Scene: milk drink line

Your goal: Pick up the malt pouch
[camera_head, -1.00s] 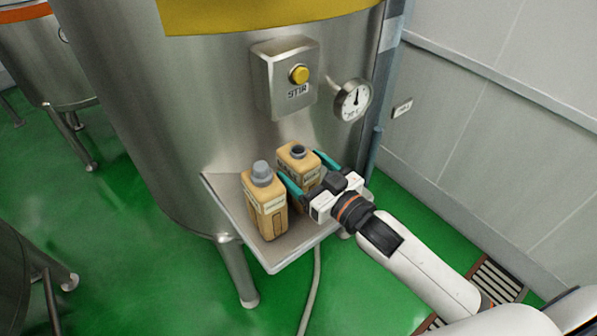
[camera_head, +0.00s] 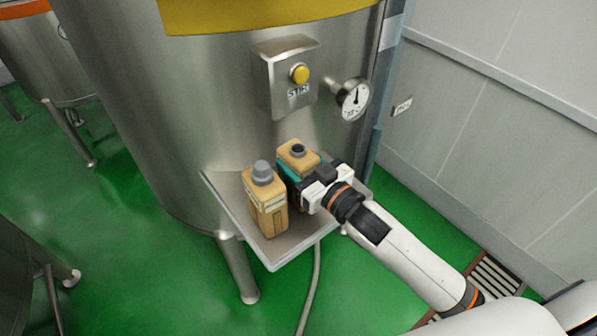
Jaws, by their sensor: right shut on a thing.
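Two tan pouch-like bottles stand side by side on a metal shelf (camera_head: 238,215) fixed to the tank. The rear one (camera_head: 294,161) has a dark, open-looking neck. The front-left one (camera_head: 268,213) has a grey cap and a pale label. I cannot read either label, so I cannot tell by name which is the malt pouch. My right gripper (camera_head: 292,176) comes in from the right and is shut on the rear pouch, with a teal finger against its near-left side. The gripper hides the rear pouch's lower part and base. My left gripper is not in view.
The steel tank wall (camera_head: 190,110) rises right behind the shelf. A box with a yellow STIR button (camera_head: 299,74) and a round gauge (camera_head: 354,98) stick out above the pouches. The capped pouch stands close to my gripper. Bare shelf lies at the front.

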